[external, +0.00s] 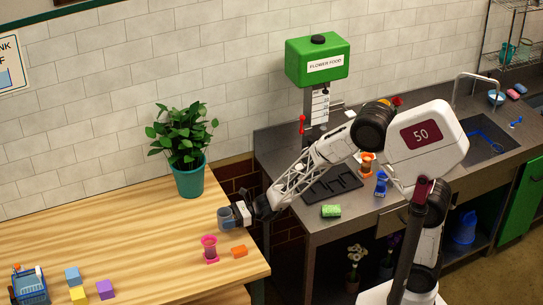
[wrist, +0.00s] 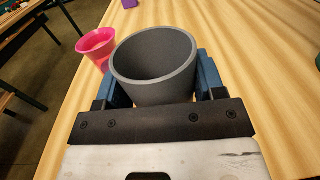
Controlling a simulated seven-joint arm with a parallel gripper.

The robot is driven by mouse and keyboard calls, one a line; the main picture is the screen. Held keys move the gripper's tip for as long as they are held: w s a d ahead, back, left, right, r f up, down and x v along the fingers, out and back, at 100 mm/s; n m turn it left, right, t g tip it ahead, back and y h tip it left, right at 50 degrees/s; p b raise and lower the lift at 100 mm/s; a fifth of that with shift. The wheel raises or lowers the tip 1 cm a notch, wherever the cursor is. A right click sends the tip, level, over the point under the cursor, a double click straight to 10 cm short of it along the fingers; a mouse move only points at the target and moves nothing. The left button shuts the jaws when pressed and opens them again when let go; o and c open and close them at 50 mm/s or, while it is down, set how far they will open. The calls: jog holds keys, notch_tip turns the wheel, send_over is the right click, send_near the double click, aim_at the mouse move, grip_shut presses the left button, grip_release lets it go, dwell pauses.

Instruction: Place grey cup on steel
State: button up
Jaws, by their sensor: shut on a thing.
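The grey cup (wrist: 154,93) is upright between the two blue fingers of my gripper (wrist: 155,88) in the wrist view, and it looks empty. My gripper (external: 234,216) is shut on the cup (external: 226,218) at the right end of the wooden table in the external view. I cannot tell whether the cup touches the table. The steel counter (external: 297,189) stands to the right of the table, past a gap.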

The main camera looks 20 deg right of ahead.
jog(key=shift+f, duration=0.1)
jog(key=shift+f, duration=2.25)
jog(key=shift+f, duration=0.1)
jog(key=o, duration=1.1)
jog(key=shift+f, duration=0.1)
jog(key=shift+s+d+r, duration=0.1)
jog(key=shift+s+d, duration=0.05)
jog(key=shift+d, duration=1.15)
jog(key=shift+s+d+r, duration=0.1)
jog(key=shift+d, duration=1.2)
jog(key=shift+s+d+r, duration=0.1)
jog(key=shift+s+d, duration=0.05)
jog(key=shift+d, duration=1.15)
